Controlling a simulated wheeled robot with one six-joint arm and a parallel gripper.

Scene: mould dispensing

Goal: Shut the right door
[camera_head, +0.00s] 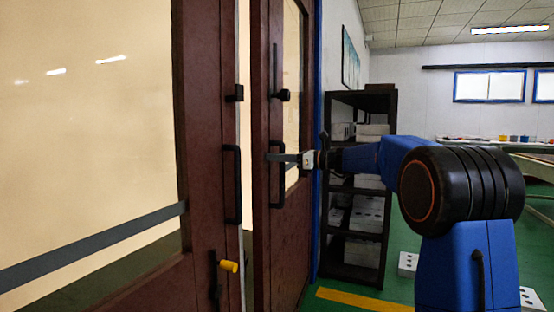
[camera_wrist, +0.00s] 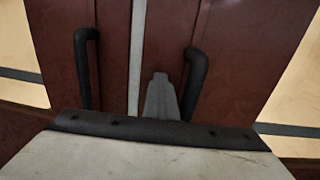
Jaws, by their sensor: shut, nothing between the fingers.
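The right door (camera_head: 291,220) is dark red with a glass pane and a black upright handle (camera_head: 281,180). The left door (camera_head: 207,130) stands nearer to the camera and has its own black handle (camera_head: 232,185). A narrow pale strip shows between the two doors. My gripper (camera_head: 272,157) is shut and empty, its fingers pointing at the right door by the upper part of its handle. In the wrist view the fingers (camera_wrist: 160,95) lie just left of the right door's handle (camera_wrist: 193,85); contact cannot be told. The left door's handle (camera_wrist: 85,70) is farther left.
A yellow-knobbed lever (camera_head: 228,267) sits low on the left door. A dark shelf (camera_head: 362,100) with pale boxes stands right of the doorway, behind my arm. Pale blocks (camera_head: 408,263) lie on the green floor. A long table (camera_head: 500,146) is at the back right.

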